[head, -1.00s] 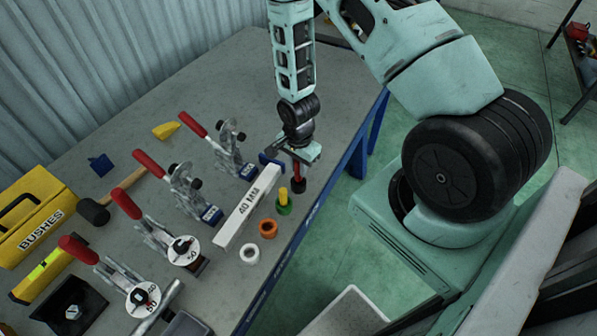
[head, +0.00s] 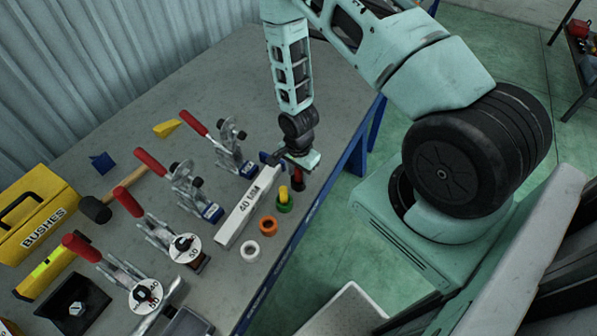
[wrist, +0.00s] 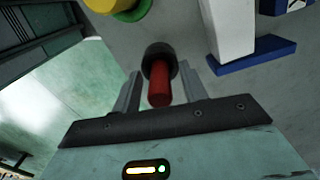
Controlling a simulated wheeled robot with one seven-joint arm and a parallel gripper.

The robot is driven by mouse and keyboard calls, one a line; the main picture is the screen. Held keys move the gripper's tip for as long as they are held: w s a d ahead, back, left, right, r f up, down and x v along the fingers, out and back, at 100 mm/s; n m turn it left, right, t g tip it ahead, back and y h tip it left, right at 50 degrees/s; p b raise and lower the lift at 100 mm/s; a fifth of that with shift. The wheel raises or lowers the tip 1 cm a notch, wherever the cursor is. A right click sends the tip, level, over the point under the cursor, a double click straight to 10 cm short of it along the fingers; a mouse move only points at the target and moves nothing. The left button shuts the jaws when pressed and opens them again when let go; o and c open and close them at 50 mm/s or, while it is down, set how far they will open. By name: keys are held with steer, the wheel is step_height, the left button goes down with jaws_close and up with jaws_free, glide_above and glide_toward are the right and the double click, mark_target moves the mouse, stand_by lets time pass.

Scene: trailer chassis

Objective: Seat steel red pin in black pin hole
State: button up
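The red pin (wrist: 160,88) stands with its far end inside the black ring-shaped holder (wrist: 158,56), which rests on the table. In the head view the red pin (head: 298,177) shows just below my gripper (head: 299,166), with the black holder (head: 299,187) at its base. In the wrist view my gripper (wrist: 160,90) has its two fingers on either side of the pin, with a gap on each side, so it looks open. How deep the pin sits in the hole is hidden.
A green holder with a yellow pin (head: 283,197), an orange ring (head: 268,226) and a white ring (head: 250,251) stand in a row near the table's edge. A long 40 MM block (head: 248,208) lies close left. Red-handled clamps (head: 186,185) fill the table's middle.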

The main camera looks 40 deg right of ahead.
step_height(320, 180, up, 11)
steer(key=b, duration=0.3)
steer(key=shift+r, duration=0.2)
steer(key=shift+a+r, duration=0.2)
steer(key=shift+r, duration=0.35)
steer(key=s+a+r+n, duration=0.1)
steer(key=a+r+n, duration=0.6)
steer(key=a+r, duration=0.15)
steer(key=s+a+r+n, duration=1.2)
steer(key=s+a+n, duration=0.1)
steer(key=s+n, duration=0.3)
steer(key=shift+s+a+n+y, duration=0.3)
steer(key=shift+s+a, duration=0.1)
steer(key=shift+s, duration=0.05)
steer(key=shift+r, duration=0.1)
step_height(320, 180, down, 6)
steer(key=b, duration=0.6)
steer(key=shift+b, duration=0.35)
